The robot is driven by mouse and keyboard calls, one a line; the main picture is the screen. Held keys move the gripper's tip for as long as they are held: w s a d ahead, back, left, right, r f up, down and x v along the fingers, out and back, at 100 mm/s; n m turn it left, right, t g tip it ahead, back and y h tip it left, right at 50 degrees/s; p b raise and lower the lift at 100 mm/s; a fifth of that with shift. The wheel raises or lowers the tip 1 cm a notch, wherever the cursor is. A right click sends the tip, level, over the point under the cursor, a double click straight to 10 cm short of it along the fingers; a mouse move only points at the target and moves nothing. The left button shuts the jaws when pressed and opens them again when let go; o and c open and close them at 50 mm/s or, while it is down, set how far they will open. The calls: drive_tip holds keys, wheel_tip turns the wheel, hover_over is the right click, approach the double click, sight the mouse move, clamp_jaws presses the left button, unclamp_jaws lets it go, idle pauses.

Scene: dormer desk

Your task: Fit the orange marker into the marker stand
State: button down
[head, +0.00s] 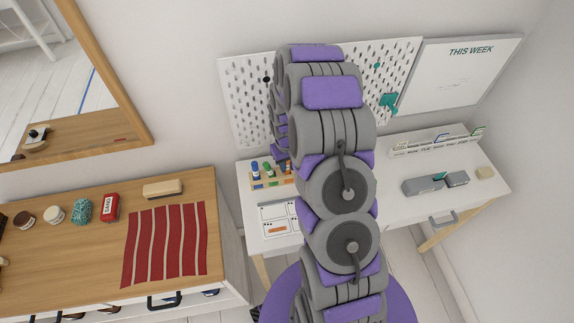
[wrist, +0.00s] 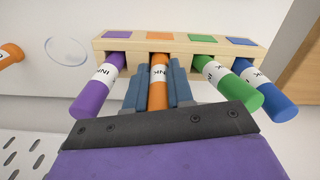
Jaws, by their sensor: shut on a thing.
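In the wrist view my gripper (wrist: 158,76) is shut on the orange marker (wrist: 158,97), one blue-grey finger on each side. The marker stand (wrist: 180,46) is a pale wooden bar with purple, orange, green and blue patches. The held marker's far end meets the stand at the orange patch; how deep it sits is hidden. A purple marker (wrist: 97,88), a green marker (wrist: 232,90) and a blue marker (wrist: 268,95) are in the other places. In the head view the stand (head: 259,186) is on the white desk, partly behind my arm, and my gripper is hidden.
Another orange cylinder with a white label (wrist: 10,52) shows at the wrist view's left edge. A white pegboard (head: 245,95) stands behind the desk (head: 380,205). A grey case (head: 422,186) and a weekly rack (head: 415,147) are on the right. A wooden dresser (head: 85,260) stands left.

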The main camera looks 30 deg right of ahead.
drive_tip(key=shift+a+f, duration=0.1)
drive_tip(key=shift+f, duration=0.25)
drive_tip(key=shift+d, duration=0.2)
drive_tip(key=c, duration=1.2)
unclamp_jaws()
drive_tip(key=shift+d, duration=0.15)
drive_tip(key=shift+o, duration=1.1)
drive_tip(key=shift+a, duration=0.2)
drive_tip(key=shift+r, duration=0.1)
